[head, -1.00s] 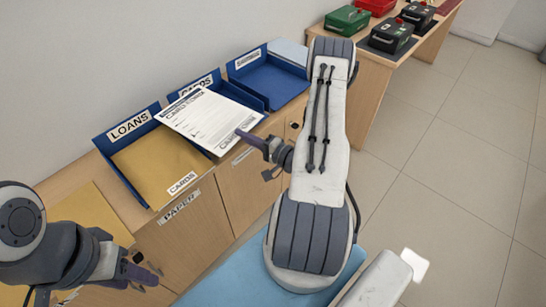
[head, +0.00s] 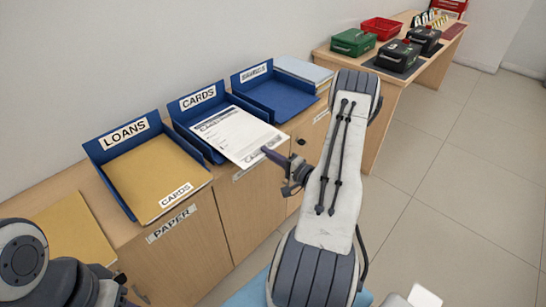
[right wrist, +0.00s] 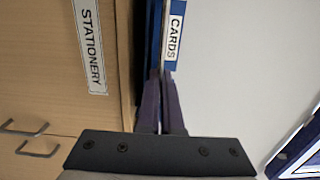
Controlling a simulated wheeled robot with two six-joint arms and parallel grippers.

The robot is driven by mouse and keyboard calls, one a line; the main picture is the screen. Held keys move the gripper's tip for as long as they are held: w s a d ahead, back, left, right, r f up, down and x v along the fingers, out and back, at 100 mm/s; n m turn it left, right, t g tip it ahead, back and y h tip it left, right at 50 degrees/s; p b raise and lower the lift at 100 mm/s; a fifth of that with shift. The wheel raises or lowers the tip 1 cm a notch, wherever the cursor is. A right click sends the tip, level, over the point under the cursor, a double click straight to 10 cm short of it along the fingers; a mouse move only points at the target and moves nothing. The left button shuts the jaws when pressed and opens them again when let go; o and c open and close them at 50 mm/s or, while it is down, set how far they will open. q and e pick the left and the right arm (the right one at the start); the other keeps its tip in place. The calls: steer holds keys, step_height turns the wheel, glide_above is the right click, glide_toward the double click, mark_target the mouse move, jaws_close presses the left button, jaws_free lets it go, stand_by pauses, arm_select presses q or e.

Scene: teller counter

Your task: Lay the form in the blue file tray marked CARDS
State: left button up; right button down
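The form (head: 236,135), a white printed sheet, lies flat in or just over the blue tray marked CARDS (head: 205,98), its near end reaching the tray's front. I cannot tell whether it rests on the tray floor. My right gripper (head: 275,157) is at the form's near right corner. In the right wrist view its fingers (right wrist: 162,105) are nearly together at the edge of the pale sheet (right wrist: 235,70), beside a CARDS label (right wrist: 174,30). My left gripper (head: 127,292) is at the bottom left, mostly cut off, its fingers unclear.
The LOANS tray (head: 104,162) stands left, with a tan folder (head: 155,175) and a CARDS label at its front. Another blue tray (head: 278,95) stands right, beside a pale blue stack (head: 303,70). A tan envelope (head: 70,232) lies at left. Boxes (head: 353,41) stand on the far desk.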

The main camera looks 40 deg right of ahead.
mark_target(255, 149)
steer(key=shift+w+f+b, duration=0.3)
steer(key=shift+w+f, duration=0.1)
steer(key=shift+f, duration=0.15)
steer(key=shift+w+a, duration=0.2)
steer(key=shift+w, duration=1)
steer(key=shift+w+a+b, duration=0.1)
steer(key=shift+w+b, duration=0.45)
steer(key=shift+w, duration=0.85)
steer(key=shift+w+f, duration=0.1)
steer(key=shift+f, duration=0.2)
steer(key=c, duration=1)
jaws_free()
